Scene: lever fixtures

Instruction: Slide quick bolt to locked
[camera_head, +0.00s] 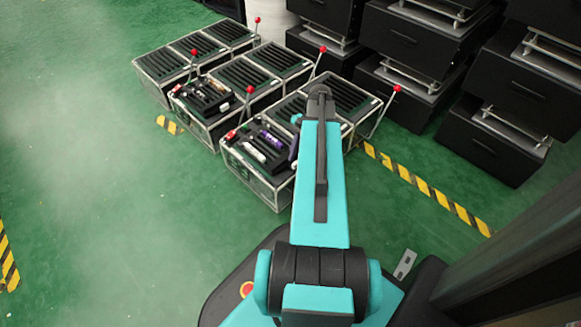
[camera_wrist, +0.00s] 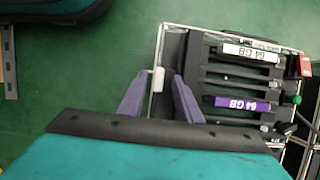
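My gripper (camera_wrist: 160,76) is open in the wrist view, with two purple-grey fingers spread apart. A small pale block (camera_wrist: 157,80) on the thin metal rod along the fixture's left edge lies between the fingertips in the picture. I see a gap on both sides of it, and cannot tell its depth relative to the fingers. I cannot tell whether this block is the quick bolt or whether it is locked. The fixture (camera_wrist: 216,64) is a dark slatted box with white and purple "64 GB" bars. In the head view my arm hides most of my gripper near the front box (camera_head: 262,187).
Several slatted boxes stand in rows, some with red-knobbed levers (camera_head: 397,89). A red part (camera_wrist: 305,65) and a green knob (camera_wrist: 297,100) sit at the fixture's right edge. Black drawer units (camera_head: 500,110) stand behind.

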